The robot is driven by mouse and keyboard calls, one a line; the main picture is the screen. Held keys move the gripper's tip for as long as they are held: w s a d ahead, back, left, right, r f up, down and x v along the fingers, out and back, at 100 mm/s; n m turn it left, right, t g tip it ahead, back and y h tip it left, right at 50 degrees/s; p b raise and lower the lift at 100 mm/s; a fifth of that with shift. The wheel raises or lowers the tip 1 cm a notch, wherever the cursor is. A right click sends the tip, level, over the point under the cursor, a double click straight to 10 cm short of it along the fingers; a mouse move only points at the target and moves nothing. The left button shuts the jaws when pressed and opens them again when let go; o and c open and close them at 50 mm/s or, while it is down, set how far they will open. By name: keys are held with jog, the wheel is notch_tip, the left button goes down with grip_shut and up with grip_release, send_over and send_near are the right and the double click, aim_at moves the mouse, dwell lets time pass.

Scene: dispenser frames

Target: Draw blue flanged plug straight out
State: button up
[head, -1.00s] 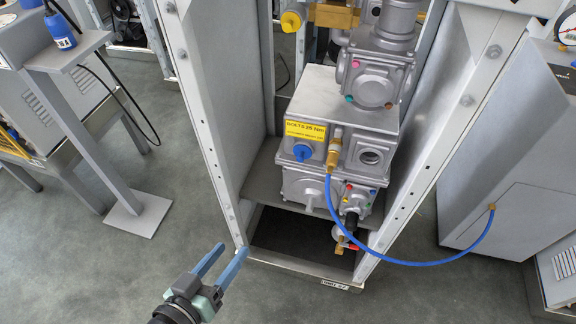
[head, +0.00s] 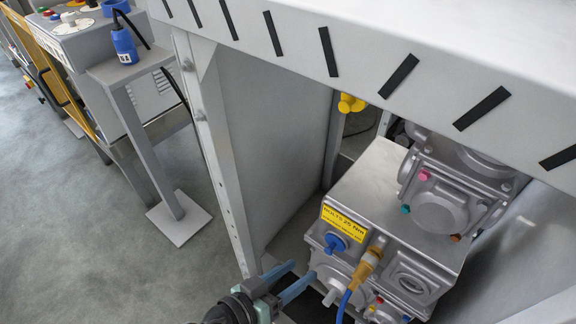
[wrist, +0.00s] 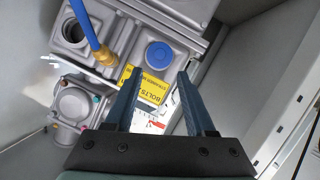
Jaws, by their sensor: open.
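The blue flanged plug (head: 335,243) sits in the front face of a grey metal block, just below a yellow label, in the head view. In the wrist view the plug (wrist: 159,55) shows as a round blue disc beyond my fingertips, between their lines. My gripper (head: 293,272) is open and empty, at the lower left of the plug in the head view. Its two blue-grey fingers show in the wrist view (wrist: 160,80), spread apart and not touching the plug.
A brass fitting with a blue hose (head: 368,262) is close right of the plug. The yellow label (head: 344,222) is just above it. The cabinet's left post (head: 222,160) and slotted top beam (head: 330,45) frame the block. A stand (head: 150,140) holds a blue bottle.

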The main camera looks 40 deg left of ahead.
aim_at(327, 252)
jog(key=b+x, duration=0.1)
jog(key=x, duration=0.8)
jog(key=shift+w+d+f, duration=0.1)
jog(key=shift+w, duration=0.2)
grip_shut()
jog(key=shift+s, duration=2.85)
